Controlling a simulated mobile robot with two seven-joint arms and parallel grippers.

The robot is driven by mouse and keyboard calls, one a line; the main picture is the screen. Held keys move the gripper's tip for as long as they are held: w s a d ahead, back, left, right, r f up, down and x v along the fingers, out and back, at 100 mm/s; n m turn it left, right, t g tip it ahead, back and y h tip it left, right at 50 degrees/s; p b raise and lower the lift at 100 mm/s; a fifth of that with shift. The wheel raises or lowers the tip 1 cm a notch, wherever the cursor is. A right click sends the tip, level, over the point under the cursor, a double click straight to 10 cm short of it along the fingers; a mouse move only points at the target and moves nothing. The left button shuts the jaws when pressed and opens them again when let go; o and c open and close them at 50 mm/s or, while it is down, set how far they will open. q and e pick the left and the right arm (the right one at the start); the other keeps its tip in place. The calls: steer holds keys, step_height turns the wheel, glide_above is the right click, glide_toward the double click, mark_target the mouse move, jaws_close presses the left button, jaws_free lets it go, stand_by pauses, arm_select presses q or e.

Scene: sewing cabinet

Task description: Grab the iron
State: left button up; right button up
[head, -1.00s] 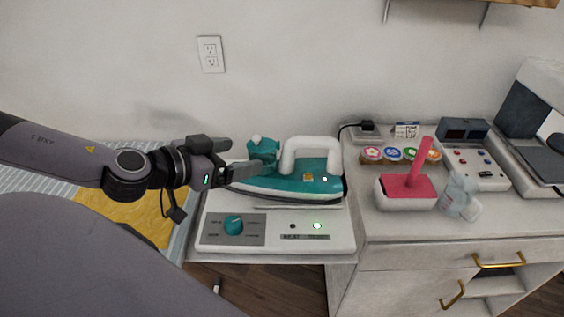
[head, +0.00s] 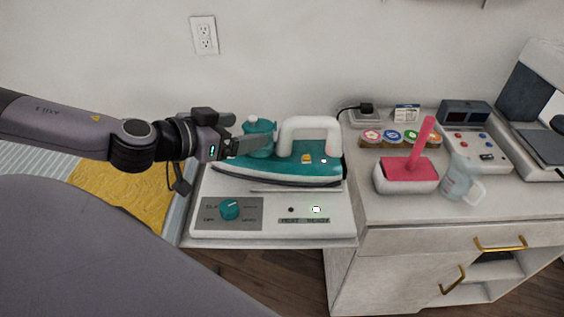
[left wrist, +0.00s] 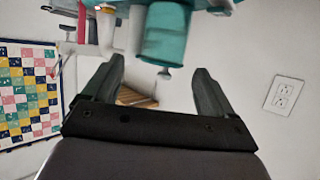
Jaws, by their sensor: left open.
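The teal iron (head: 290,168) with a white handle rests on a white base station (head: 270,205) with a teal knob. My left gripper (head: 238,135) is at the iron's left end, beside its round teal part with a white knob. In the left wrist view my left gripper (left wrist: 157,85) has its two fingers spread apart. The teal part of the iron (left wrist: 165,35) lies ahead of the fingers there, near the top and between them. The fingers hold nothing that I can see. My right gripper is not in view.
Right of the iron, a cabinet top carries a red-topped white block with a handle (head: 407,175), a clear jug (head: 459,180), several colourful round pieces (head: 391,137) and a machine with buttons (head: 468,133). A wall outlet (head: 204,36) is behind. A yellow cloth (head: 125,200) lies at left.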

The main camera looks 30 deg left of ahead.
mark_target(256, 126)
arm_select(q)
steer(key=shift+w+d+f+b, duration=0.15)
steer(key=shift+w+f+b, duration=0.25)
steer(key=shift+b, duration=0.15)
steer(key=shift+b+x, duration=0.55)
steer(key=shift+x, duration=0.25)
steer(key=shift+w+f, duration=0.15)
steer(key=shift+w, duration=0.5)
steer(key=shift+w+d+b, duration=0.2)
steer(key=shift+w+b, duration=0.15)
jaws_close()
steer(key=shift+w, duration=0.1)
